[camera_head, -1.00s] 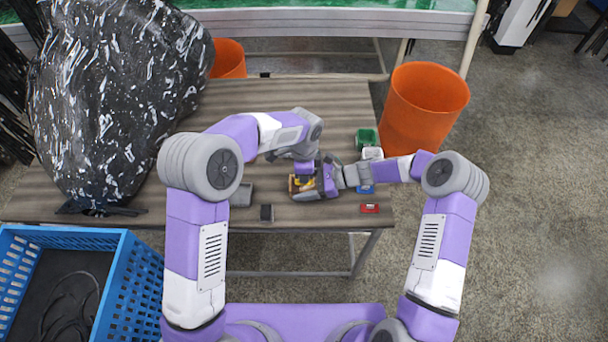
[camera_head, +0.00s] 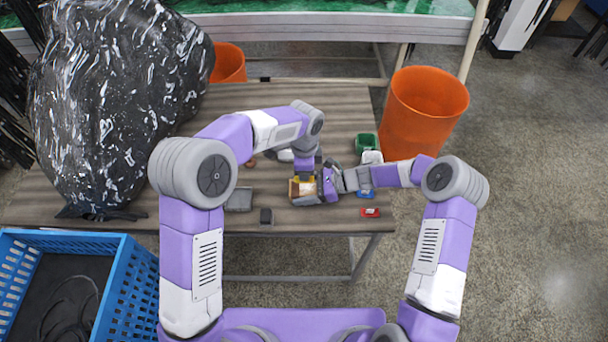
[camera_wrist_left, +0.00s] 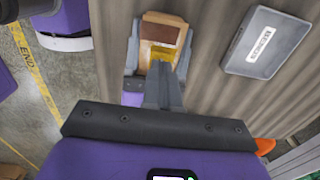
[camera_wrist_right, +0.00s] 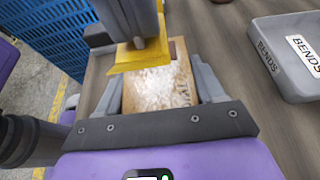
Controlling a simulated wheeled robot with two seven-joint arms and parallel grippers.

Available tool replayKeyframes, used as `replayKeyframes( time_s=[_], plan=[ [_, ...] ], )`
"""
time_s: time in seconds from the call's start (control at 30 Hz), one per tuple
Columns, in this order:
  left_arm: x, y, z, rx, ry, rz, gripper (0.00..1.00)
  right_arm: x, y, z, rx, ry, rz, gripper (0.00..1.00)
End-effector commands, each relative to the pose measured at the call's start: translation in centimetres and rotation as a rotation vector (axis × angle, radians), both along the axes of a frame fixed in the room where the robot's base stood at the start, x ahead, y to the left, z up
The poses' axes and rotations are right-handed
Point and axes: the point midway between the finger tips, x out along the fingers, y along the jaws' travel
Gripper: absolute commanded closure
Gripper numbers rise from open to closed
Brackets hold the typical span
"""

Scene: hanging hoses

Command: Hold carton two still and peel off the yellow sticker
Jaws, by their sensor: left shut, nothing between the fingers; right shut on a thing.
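The carton (camera_head: 304,189) is a small brown box on the table. My right gripper (camera_wrist_right: 150,85) is shut on it, one finger along each side. The carton's top shows a pale, scuffed patch (camera_wrist_right: 160,88) in the right wrist view. The yellow sticker (camera_wrist_right: 138,60) is bent, with one part standing up beside my left fingers and one part across the carton's far end. My left gripper (camera_wrist_left: 162,75) is shut, its tips at the sticker, which also shows in the left wrist view (camera_wrist_left: 161,54). Whether the sticker still touches the carton is unclear.
A grey box labelled BENDS (camera_wrist_right: 290,55) lies near the carton. A large black bag (camera_head: 115,110) fills the left side.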

Motion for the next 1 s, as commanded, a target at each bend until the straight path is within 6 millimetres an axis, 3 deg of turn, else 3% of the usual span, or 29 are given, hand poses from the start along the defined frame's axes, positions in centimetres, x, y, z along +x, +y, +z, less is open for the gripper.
replayKeyframes(
  time_s=[0.43, 0.8, 0.83, 1.0],
  plan=[
    [0.0, 0.0, 2.7, 0.000, -0.001, 0.000, 1.00, 0.0, 0.0, 0.0, 0.000, 0.000, 0.000, 0.62],
    [0.0, 0.0, 3.2, 0.000, 0.000, 0.000, 1.00, 0.0, 0.0, 0.0, 0.000, 0.000, 0.000, 0.62],
    [0.0, 0.0, 3.1, 0.000, 0.000, 0.000, 1.00, 0.0, 0.0, 0.0, 0.000, 0.000, 0.000, 0.29],
    [0.0, 0.0, 3.1, 0.000, 0.000, 0.000, 1.00, 0.0, 0.0, 0.0, 0.000, 0.000, 0.000, 0.03]
  ],
)
